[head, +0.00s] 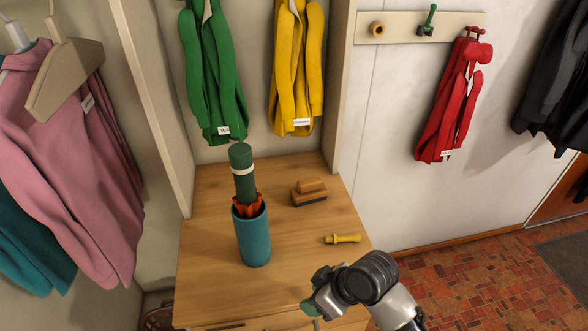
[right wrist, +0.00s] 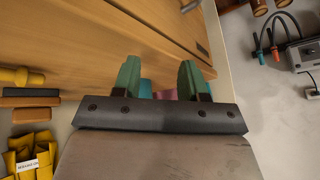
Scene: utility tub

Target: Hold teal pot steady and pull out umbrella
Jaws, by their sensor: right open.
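The teal pot (head: 254,240) stands upright on a wooden bench top in the head view. A dark green cylinder with a white band, the umbrella's upper part (head: 243,180), sticks up out of it, with ruffled orange fabric (head: 249,207) at the pot's mouth. The umbrella's lower part is hidden inside the pot. My right gripper (head: 313,305) is at the bench's front right, apart from the pot and to its lower right. In the right wrist view its green fingers (right wrist: 160,78) are spread, with nothing held between them. My left gripper is not in view.
A wooden brush (head: 310,193) and a yellow-handled tool (head: 343,239) lie on the bench right of the pot. Green (head: 213,75) and yellow (head: 296,70) jackets hang behind it. An upright panel (head: 160,100) edges the bench's left. The bench front is mostly clear.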

